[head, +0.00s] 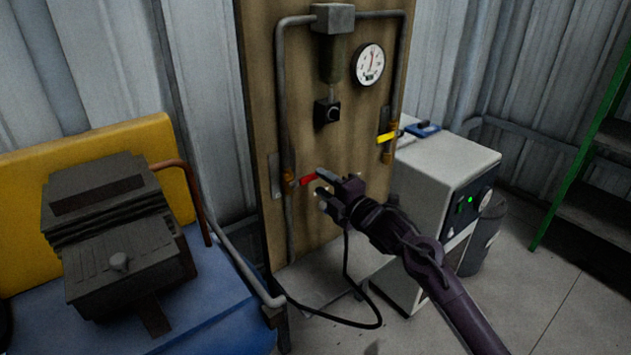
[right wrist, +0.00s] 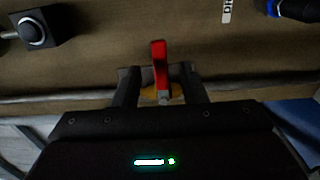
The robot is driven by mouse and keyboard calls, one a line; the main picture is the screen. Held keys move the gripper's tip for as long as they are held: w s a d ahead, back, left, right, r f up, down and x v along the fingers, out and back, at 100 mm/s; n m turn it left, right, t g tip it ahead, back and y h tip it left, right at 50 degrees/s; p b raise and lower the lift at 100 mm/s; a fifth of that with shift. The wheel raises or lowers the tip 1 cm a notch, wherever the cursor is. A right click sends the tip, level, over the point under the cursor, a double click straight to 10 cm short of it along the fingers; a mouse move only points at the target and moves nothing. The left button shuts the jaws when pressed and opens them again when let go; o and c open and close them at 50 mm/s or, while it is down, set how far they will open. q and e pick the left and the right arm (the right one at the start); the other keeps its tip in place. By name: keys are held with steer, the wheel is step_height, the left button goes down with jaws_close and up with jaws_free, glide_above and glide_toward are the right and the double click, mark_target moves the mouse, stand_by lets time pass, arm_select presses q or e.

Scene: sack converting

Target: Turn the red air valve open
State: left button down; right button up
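The red air valve handle (head: 307,180) sticks out to the right from a brass valve body (head: 289,182) on the left pipe of a wooden board. My right gripper (head: 321,184) is at the handle's free end. In the right wrist view, the red handle (right wrist: 159,62) stands between the two fingers of my right gripper (right wrist: 160,88), with a gap on each side. The fingers are apart and do not look closed on it. The valve body is partly hidden in the wrist view. My left gripper is not in view.
A yellow-handled valve (head: 387,137) is on the right pipe, below a round gauge (head: 369,64). A black knob (head: 327,112) sits mid-board. A grey machine (head: 440,165) stands right of the board.

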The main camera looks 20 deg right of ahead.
mark_target(311, 177)
steer(key=shift+x, duration=1.5)
jaws_close()
